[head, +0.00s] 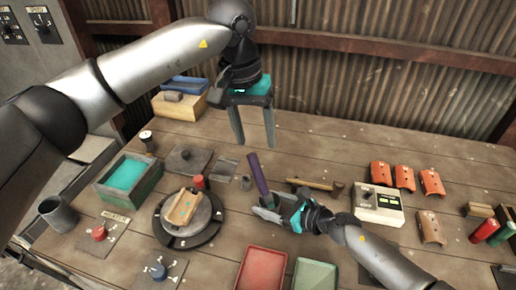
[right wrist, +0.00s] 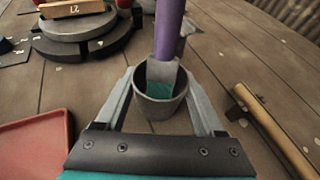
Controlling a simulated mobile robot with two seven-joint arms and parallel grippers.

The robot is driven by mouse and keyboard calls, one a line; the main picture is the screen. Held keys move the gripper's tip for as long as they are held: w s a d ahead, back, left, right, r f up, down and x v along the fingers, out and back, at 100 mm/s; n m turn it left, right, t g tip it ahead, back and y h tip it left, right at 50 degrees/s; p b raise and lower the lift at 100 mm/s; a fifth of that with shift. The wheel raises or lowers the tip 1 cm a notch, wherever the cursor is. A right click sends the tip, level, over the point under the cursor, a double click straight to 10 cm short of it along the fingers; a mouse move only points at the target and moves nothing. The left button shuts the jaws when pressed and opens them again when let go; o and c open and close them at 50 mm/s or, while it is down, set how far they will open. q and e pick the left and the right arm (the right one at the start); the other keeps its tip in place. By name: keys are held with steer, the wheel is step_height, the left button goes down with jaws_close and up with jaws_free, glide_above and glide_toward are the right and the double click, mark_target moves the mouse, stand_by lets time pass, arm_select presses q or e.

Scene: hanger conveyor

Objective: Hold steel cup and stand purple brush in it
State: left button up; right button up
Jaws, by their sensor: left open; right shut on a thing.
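The grey steel cup (right wrist: 152,108) is between the two fingers of my right gripper (right wrist: 162,112) in the right wrist view. My right gripper is shut on it, low over the table, and in the head view (head: 270,208) it hides most of the cup. The purple brush (head: 259,174) leans a little in the cup, handle up. Its grey ferrule and teal lower end (right wrist: 160,90) are inside the cup's mouth in the right wrist view. My left gripper (head: 254,140) is open and empty, pointing down behind the brush and apart from it.
A round turntable (head: 188,238) with a wooden block stands left of the cup. A red tray (head: 262,268) and a green tray (head: 314,275) lie in front. A wooden rod (head: 312,184) and a white control box (head: 378,205) are to the right. A dark grey cup (head: 60,218) stands far left.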

arm_select(q)
steer(key=shift+r, duration=0.35)
arm_select(e)
steer(key=o, duration=1.4)
steer(key=v, duration=1.2)
steer(key=shift+f, duration=0.1)
arm_select(q)
steer(key=shift+f, duration=0.1)
arm_select(e)
steer(key=shift+s, duration=0.2)
